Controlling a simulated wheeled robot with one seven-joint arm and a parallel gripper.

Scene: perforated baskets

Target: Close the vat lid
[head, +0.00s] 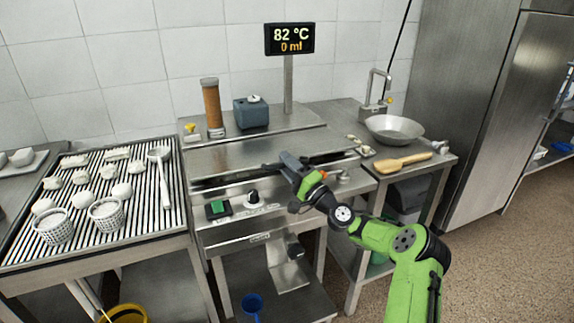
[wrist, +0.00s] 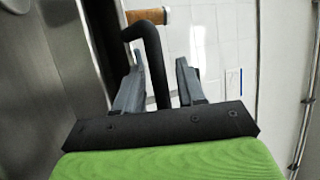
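The steel vat stands in the middle of the head view. Its lid (head: 240,153) is a flat steel panel, with a dark gap showing below its front edge, so it appears not fully down. My gripper (head: 283,163) is at the lid's front edge, over the black handle, which it partly hides. In the wrist view, the bent black handle (wrist: 152,50) runs down between the two grey fingers of my gripper (wrist: 160,58). The fingers are apart, with visible space beside the handle. The vat's inside is hidden.
A display (head: 289,39) reads 82 °C and 0 ml. A brown cylinder (head: 212,108) and a dark blue box (head: 251,112) stand behind the lid. A ribbed draining table (head: 120,225) holds white pieces and baskets at left. A metal bowl (head: 394,129) and wooden paddle (head: 403,162) lie right.

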